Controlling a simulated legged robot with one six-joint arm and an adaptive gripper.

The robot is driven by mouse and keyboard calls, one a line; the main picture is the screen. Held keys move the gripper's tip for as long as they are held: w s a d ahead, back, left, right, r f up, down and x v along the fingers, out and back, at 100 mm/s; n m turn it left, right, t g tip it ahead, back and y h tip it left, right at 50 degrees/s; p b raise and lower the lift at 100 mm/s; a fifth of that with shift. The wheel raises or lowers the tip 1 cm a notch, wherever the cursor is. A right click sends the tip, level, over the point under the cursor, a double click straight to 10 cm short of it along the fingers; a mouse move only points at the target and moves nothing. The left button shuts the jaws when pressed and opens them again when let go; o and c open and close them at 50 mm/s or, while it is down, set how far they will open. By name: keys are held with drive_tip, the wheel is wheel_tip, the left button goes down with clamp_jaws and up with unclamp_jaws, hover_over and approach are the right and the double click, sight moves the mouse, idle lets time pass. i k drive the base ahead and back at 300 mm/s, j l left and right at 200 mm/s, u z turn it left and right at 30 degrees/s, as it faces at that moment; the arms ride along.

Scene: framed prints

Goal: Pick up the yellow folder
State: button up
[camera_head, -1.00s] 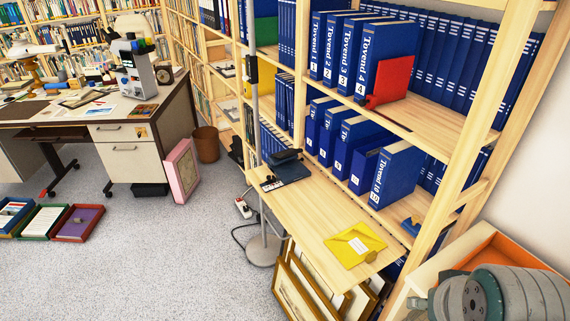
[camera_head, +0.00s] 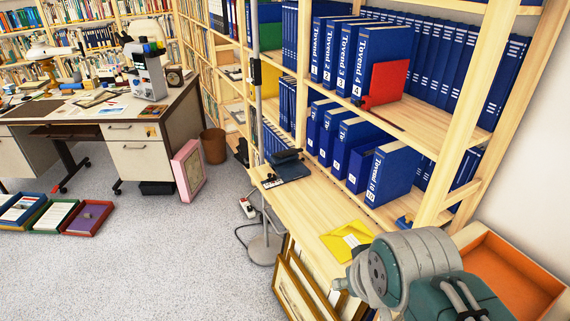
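The yellow folder (camera_head: 343,239) lies flat on the pale wooden pull-out shelf (camera_head: 302,219), near its right end. A white label shows on it. My arm, grey and green, reaches in from the lower right and its rounded joint covers the folder's right and lower part. My gripper is not visible in this view, so whether it is open or shut is hidden.
A black device (camera_head: 286,168) stands on the shelf's left part. Blue binders (camera_head: 390,176) fill the bookcase above, with a red folder (camera_head: 388,82) among them. Framed prints (camera_head: 302,287) lean below the shelf. An orange-lined box (camera_head: 512,277) is at right.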

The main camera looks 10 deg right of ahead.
sight(340, 240)
drive_tip(key=i+j+z, duration=0.25)
drive_tip(key=z, duration=0.15)
drive_tip(key=i+j+z, duration=0.2)
drive_tip(key=j+z, duration=0.2)
drive_tip(key=i+j+z, duration=0.15)
drive_tip(key=j+z, duration=0.25)
drive_tip(key=j, duration=0.1)
